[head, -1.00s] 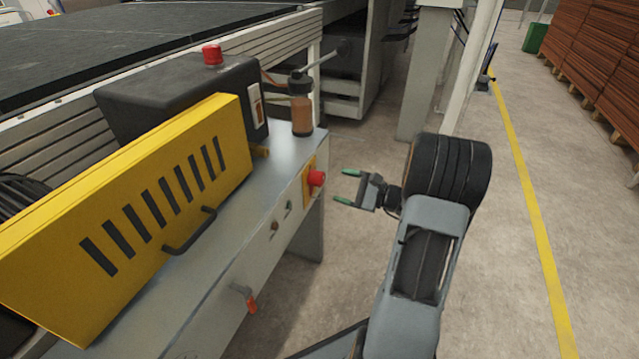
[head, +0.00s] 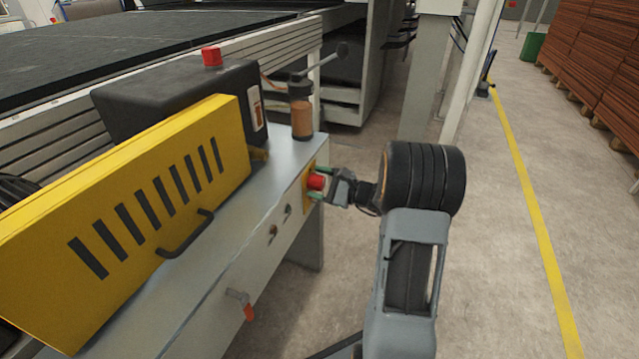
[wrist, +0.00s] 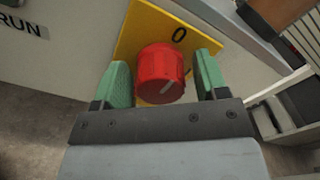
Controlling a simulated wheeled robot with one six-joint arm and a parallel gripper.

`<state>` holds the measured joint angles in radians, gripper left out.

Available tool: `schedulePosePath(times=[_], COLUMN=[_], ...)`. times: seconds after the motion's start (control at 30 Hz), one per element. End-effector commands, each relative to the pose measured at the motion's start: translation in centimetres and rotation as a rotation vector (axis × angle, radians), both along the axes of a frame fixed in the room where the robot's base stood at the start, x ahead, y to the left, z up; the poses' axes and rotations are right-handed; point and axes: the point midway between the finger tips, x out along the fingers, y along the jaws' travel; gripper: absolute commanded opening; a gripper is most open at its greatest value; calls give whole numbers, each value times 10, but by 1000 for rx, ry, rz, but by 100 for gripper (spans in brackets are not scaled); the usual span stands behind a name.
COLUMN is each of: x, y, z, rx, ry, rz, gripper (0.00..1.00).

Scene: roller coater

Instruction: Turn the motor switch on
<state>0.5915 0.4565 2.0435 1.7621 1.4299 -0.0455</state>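The motor switch is a red rotary knob (head: 316,182) on a yellow plate (head: 308,196) at the right end of the machine's front panel. My gripper (head: 322,182) has green fingertips, one on each side of the knob. In the wrist view my gripper (wrist: 163,82) is open around the knob, with small gaps seeming to show on both sides.
A yellow slotted guard (head: 150,200) with a black handle stands left on the machine. Small buttons (head: 274,229) and an orange-tipped lever (head: 248,308) are on the front panel. The floor (head: 510,250) to the right is clear.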

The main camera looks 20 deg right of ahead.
Motion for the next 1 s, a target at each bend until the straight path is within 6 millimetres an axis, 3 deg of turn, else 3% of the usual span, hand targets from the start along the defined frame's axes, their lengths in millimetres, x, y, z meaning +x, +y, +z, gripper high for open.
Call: schedulePosePath(times=[0.47, 0.77, 1.0], x=[0, 0, 0], y=[0, 0, 0], z=[0, 3, 7], rx=[0, 42, 170], ry=[0, 40, 157], rz=[0, -1, -1], gripper=[22, 22, 22])
